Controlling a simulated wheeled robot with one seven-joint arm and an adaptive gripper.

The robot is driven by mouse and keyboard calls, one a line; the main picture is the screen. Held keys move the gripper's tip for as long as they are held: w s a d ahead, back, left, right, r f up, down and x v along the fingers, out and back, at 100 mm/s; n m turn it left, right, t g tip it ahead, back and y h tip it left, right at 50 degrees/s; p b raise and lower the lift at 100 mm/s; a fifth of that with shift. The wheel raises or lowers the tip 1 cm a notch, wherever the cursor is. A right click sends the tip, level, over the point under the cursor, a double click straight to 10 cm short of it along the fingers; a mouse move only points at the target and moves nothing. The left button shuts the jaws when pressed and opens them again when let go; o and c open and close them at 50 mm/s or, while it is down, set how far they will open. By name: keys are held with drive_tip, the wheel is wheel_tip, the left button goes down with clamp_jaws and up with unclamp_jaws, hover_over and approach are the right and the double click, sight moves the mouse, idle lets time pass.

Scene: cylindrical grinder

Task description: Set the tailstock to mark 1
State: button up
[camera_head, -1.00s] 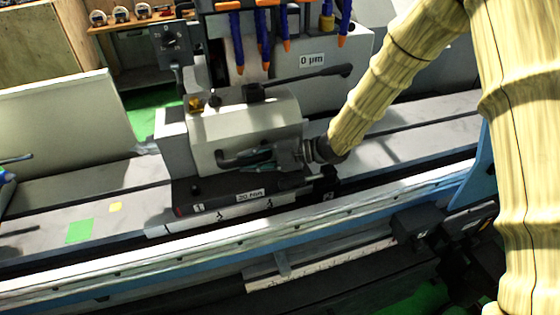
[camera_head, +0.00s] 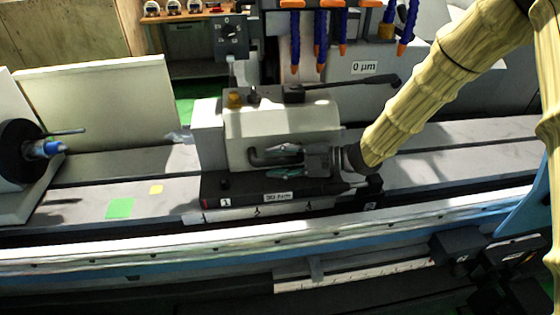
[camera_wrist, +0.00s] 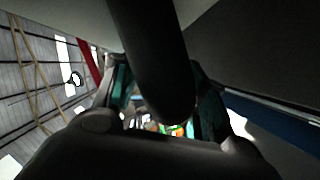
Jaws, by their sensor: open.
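The tailstock (camera_head: 285,120) is a pale housing on a dark base, standing on the machine's long table. A plate marked 1 (camera_head: 225,202) shows at the left end of its base, and a plate marked 2 (camera_head: 370,206) is near the right end. A dark bent handle (camera_head: 262,157) sticks out of its front. My gripper (camera_head: 284,160) is open beside this handle, low on the front face. In the wrist view a dark bar (camera_wrist: 155,60) passes between my teal-padded fingers (camera_wrist: 165,110). Whether the fingers touch it I cannot tell.
A dark round fixture with a blue tip (camera_head: 45,148) stands at the far left. Coolant hoses (camera_head: 320,45) hang behind the tailstock. A black lever (camera_head: 350,88) extends over its top.

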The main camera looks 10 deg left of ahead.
drive_tip(key=v, duration=1.2)
drive_tip(key=shift+d, duration=0.25)
drive_tip(key=shift+f, duration=0.15)
drive_tip(key=b, duration=0.1)
drive_tip(key=f+b, duration=0.1)
drive_tip(key=b, duration=0.1)
drive_tip(key=shift+s+a, duration=0.25)
drive_tip(key=shift+a, duration=0.15)
drive_tip(key=shift+w+b, duration=0.1)
drive_tip(key=shift+b, duration=0.9)
drive_tip(key=shift+w+d+r+b, duration=0.15)
drive_tip(key=shift+w+r+b, duration=0.15)
drive_tip(key=shift+r+b, duration=0.2)
drive_tip(key=shift+p+x, duration=1.3)
drive_tip(key=shift+x, duration=4.1)
clamp_jaws()
